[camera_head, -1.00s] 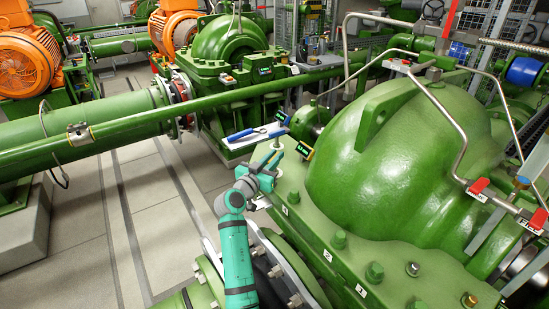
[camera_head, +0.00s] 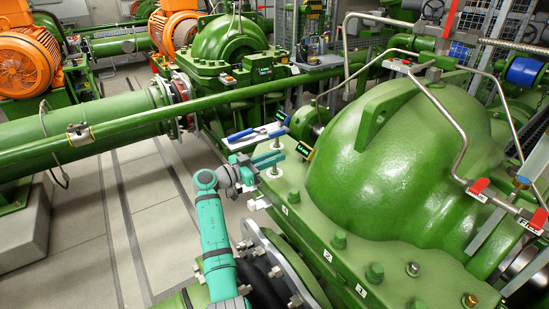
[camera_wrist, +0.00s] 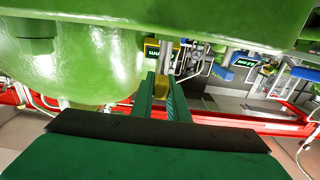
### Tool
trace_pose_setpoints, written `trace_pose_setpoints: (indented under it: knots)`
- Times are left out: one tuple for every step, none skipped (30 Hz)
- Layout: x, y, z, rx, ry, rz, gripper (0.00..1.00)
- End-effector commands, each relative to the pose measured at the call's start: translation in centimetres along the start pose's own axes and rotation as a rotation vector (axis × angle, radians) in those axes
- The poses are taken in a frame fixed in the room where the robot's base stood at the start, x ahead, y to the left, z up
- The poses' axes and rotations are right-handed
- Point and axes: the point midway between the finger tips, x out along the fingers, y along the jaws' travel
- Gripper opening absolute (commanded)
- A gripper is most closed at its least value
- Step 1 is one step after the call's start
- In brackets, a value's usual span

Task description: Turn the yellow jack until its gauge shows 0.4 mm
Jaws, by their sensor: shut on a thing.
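My gripper (camera_head: 268,160) is at the left edge of the large green casing (camera_head: 400,160). In the wrist view its two green fingers (camera_wrist: 162,95) are shut on the yellow jack (camera_wrist: 161,82), whose yellow part shows between the fingertips with a metal shaft beyond it. In the head view the jack itself is mostly hidden or too small to tell. A gauge with a yellow edge (camera_wrist: 152,48) shows close by in the wrist view, with "mm" upside down. A small dark gauge (camera_head: 305,150) also shows in the head view; its digits are too small to read surely.
A white tray (camera_head: 233,143) with blue-handled tools lies just behind my gripper. Numbered bolts run along the casing flange (camera_head: 340,268). A long green pipe (camera_head: 110,132) crosses behind; open floor lies left.

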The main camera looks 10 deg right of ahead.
Motion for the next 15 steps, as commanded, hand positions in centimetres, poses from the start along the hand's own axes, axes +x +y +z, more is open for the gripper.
trace_pose_setpoints:
  knots:
    - [0.06,0.08,0.13,-0.001,-0.002,0.004,0.0]
    - [0.06,0.09,0.13,-0.001,-0.002,0.005,0.0]
    - [0.06,0.09,0.14,-0.001,-0.002,0.005,0.0]
    - [0.07,0.09,0.15,-0.001,-0.002,0.005,0.0]
    - [0.07,0.09,0.15,-0.001,-0.003,0.005,0.0]
    - [0.07,0.1,0.16,-0.001,-0.003,0.005,0.0]
    - [0.07,0.1,0.16,-0.001,-0.003,0.005,0.0]
    - [0.07,0.1,0.16,-0.001,-0.003,0.005,0.0]
    - [0.08,0.1,0.17,-0.001,-0.003,0.005,0.0]
    - [0.08,0.1,0.17,-0.001,-0.003,0.004,0.0]
    - [0.08,0.1,0.17,-0.001,-0.003,0.004,0.19]
    - [0.08,0.1,0.17,-0.001,-0.003,0.004,0.28]
    - [0.08,0.1,0.17,-0.001,-0.003,0.004,0.33]
    - [0.08,0.09,0.16,-0.001,-0.003,0.004,0.33]
    - [0.07,0.08,0.14,-0.001,-0.003,0.004,0.33]
